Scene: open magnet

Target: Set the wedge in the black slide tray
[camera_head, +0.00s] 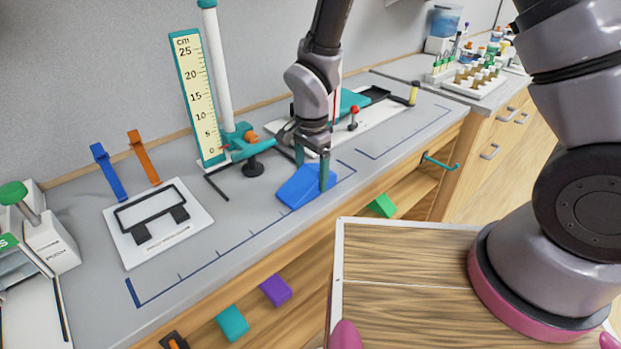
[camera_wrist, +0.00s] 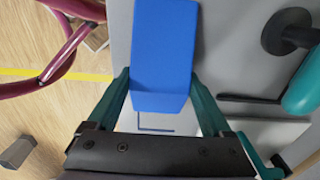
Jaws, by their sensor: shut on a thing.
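A blue wedge (camera_head: 298,190) is at the counter's front part, near the blue line. My gripper (camera_head: 314,172) points down with its teal fingers on either side of the wedge and is shut on it. In the wrist view the wedge (camera_wrist: 163,50) fills the space between the fingertips (camera_wrist: 162,88). I cannot tell whether its underside touches the counter. A black tray (camera_head: 374,95) lies on a white board at the back right, beyond my gripper. A black frame (camera_head: 150,208) lies on a white plate at the left; I cannot tell which of these is the slide tray.
A ruler stand (camera_head: 200,95) with a teal base (camera_head: 240,143) rises behind the wedge. A red-topped peg (camera_head: 354,115) stands before the black tray. Green (camera_head: 382,205), purple (camera_head: 275,290) and teal (camera_head: 232,323) blocks sit below the counter top.

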